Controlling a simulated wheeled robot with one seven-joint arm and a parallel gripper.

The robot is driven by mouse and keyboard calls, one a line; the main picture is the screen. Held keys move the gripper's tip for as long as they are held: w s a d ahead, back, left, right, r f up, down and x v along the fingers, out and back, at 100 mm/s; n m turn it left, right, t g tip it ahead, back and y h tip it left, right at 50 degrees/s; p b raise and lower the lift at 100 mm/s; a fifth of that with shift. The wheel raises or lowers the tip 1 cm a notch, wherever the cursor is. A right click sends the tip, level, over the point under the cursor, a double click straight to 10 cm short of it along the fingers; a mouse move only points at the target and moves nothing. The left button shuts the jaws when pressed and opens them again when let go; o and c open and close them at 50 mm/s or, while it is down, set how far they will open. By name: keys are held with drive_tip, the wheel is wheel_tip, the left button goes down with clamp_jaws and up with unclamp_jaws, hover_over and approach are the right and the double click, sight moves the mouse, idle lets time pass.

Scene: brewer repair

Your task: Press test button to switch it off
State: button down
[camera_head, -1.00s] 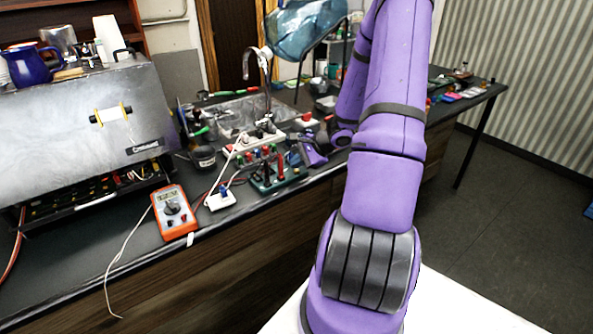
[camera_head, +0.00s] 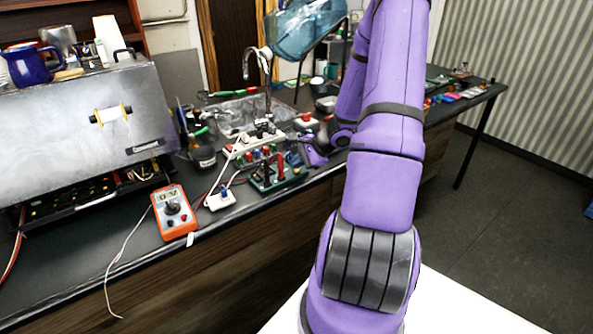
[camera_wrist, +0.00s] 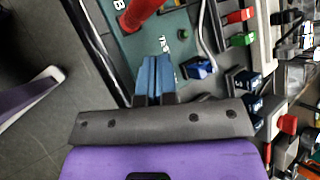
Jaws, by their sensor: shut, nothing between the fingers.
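The green test board (camera_head: 268,184) lies on the dark bench, with red and dark upright parts on it. In the wrist view the board (camera_wrist: 150,42) shows partly cut-off white lettering beside my fingertips. My gripper (camera_wrist: 154,72) is shut and empty, its blue fingertips over the board's edge by that lettering. I cannot make out the test button; the fingers may hide it. A thick red part (camera_wrist: 140,12) rises from the board just beyond the fingertips. The orange multimeter (camera_head: 174,212) stands to the left, its display appearing to read 0 V.
A small white box with a blue switch (camera_head: 221,200) sits between multimeter and board. A white power strip (camera_head: 255,140) lies behind the board, near a box with a red button (camera_head: 306,121). Wires and a blue connector (camera_wrist: 200,68) are close to my fingers.

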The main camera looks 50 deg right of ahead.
sight(296, 171)
drive_tip(key=shift+r, duration=0.15)
drive_tip(key=shift+r, duration=2.95)
drive_tip(key=shift+a+r, duration=0.1)
drive_tip(key=s+a+r+n+g, duration=0.2)
drive_tip(key=a+r+n+g, duration=0.2)
drive_tip(key=a+r+n, duration=1.1)
drive_tip(key=s+a+r+n+t+h, duration=0.1)
drive_tip(key=s+a+r+n+h, duration=0.3)
drive_tip(key=s+a+r, duration=0.8)
drive_tip(key=s+a+n, duration=0.2)
drive_tip(key=s+a, duration=0.1)
drive_tip(key=shift+s+a, duration=0.2)
drive_tip(key=shift+s, duration=0.15)
